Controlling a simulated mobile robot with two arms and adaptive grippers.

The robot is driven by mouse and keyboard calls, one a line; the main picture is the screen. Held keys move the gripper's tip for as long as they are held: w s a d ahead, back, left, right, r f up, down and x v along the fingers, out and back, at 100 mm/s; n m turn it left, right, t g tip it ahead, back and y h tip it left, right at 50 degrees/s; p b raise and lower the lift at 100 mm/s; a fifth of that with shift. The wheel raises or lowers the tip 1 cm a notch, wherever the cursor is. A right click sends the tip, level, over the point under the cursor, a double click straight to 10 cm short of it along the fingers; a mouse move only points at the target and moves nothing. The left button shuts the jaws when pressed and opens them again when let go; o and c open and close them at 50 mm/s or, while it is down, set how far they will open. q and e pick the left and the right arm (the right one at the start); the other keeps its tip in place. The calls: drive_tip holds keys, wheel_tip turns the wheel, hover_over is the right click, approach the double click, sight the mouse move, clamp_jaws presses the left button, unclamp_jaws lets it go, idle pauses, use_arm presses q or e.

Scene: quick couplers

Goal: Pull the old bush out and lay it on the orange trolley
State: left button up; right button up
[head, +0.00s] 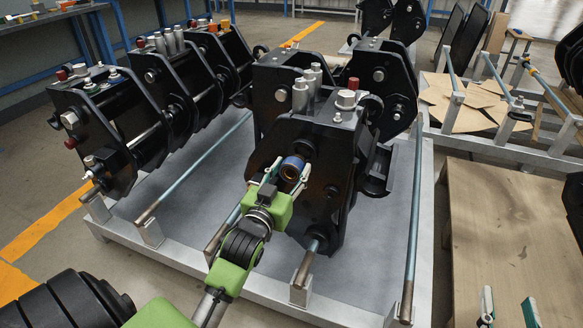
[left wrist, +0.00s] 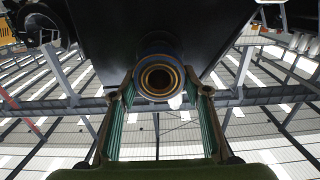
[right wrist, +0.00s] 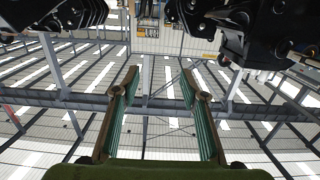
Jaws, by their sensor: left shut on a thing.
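The old bush (head: 294,168) is a short cylinder with a blue outer band and a bronze-coloured ring at its end. It sits at the front face of the black coupler (head: 318,140). My left gripper (head: 280,176) is shut on it, one finger on each side. In the left wrist view the bush (left wrist: 160,78) faces me with its bore open, between the fingertips. How deep it sits in the coupler is hidden. My right gripper (head: 508,308) is open and empty at the bottom right; its spread fingers also show in the right wrist view (right wrist: 160,90). I cannot make out an orange trolley.
Several black couplers stand on a grey pallet frame (head: 190,262) with steel rods. A wooden bench top (head: 500,235) on the right has bare room. A metal rack (head: 490,140) with cardboard stands behind it. Yellow lines mark the floor at left.

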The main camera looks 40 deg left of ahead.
sight(285, 178)
use_arm(q)
drive_tip(key=shift+p+v, duration=0.45)
drive_tip(key=shift+v, duration=0.45)
drive_tip(key=shift+s+d, duration=0.15)
drive_tip(key=shift+s, duration=0.55)
use_arm(e)
wheel_tip(285, 178, down, 7)
drive_tip(key=s+d+g+h, duration=0.1)
drive_tip(key=s+g, duration=0.1)
drive_tip(key=g, duration=0.1)
drive_tip(key=shift+s+d+f+g, duration=0.2)
drive_tip(key=shift+d+g, duration=0.1)
drive_tip(key=shift+g, duration=0.1)
drive_tip(key=shift+s, duration=0.1)
